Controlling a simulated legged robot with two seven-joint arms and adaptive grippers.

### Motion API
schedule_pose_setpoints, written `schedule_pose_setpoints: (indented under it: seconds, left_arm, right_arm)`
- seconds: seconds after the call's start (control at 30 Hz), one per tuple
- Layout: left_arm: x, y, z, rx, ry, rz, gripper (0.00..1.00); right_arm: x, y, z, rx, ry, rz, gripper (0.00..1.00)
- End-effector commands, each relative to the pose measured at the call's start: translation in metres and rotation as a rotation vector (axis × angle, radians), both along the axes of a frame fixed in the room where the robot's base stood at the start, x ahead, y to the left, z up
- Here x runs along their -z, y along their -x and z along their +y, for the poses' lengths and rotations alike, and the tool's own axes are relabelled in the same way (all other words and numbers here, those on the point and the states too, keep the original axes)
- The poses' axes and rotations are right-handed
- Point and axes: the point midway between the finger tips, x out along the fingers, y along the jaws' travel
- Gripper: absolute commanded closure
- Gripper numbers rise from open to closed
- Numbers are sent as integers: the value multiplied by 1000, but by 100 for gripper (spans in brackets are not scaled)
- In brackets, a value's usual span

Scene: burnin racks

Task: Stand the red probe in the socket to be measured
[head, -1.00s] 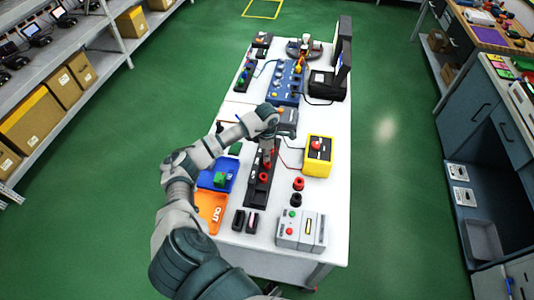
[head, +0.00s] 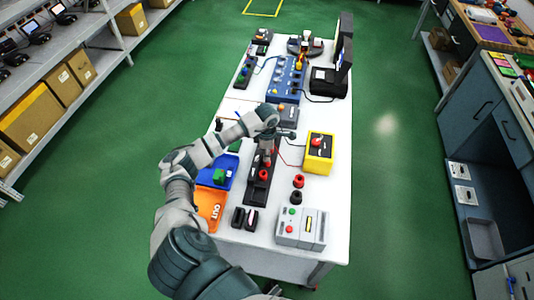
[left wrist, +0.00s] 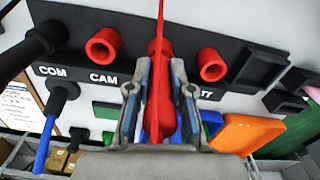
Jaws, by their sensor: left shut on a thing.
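The red probe (left wrist: 161,95) is between the two fingers of my left gripper (left wrist: 160,95) in the left wrist view. My left gripper (head: 267,150) is shut on it, over the black socket strip (head: 253,196). The probe stands between these two in the picture. What lies behind it is hidden, and I cannot tell whether its tip is in a socket. My right gripper is out of view.
A black plug (left wrist: 40,45) sits at COM. The yellow meter (head: 319,153) stands right of the strip, with red and black round pieces (head: 298,181) near it. Blue (head: 228,166) and orange (head: 212,208) trays lie left. A grey box (head: 301,228) stands in front.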

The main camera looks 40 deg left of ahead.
Motion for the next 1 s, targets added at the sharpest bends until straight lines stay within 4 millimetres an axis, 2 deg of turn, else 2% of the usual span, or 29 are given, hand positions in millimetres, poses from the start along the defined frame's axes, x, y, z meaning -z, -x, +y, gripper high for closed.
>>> schedule_pose_setpoints:
  seconds: [0.2,0.23,0.33,0.6,0.73,0.87,1.0]
  left_arm:
    - [5,0,0,0,0,0,100]
    - [4,0,0,0,0,0,74]
    - [4,0,0,0,0,0,50]
    - [4,0,0,0,0,0,50]
    - [-4,-1,0,0,0,-1,50]
    - [-27,-1,1,1,-1,-4,50]
    - [-60,-1,1,0,-1,-4,50]
  right_arm:
    - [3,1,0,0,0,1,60]
    - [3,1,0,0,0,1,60]
    - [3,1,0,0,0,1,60]
    - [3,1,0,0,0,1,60]
    - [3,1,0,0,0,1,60]
    - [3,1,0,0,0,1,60]
    - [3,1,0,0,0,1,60]
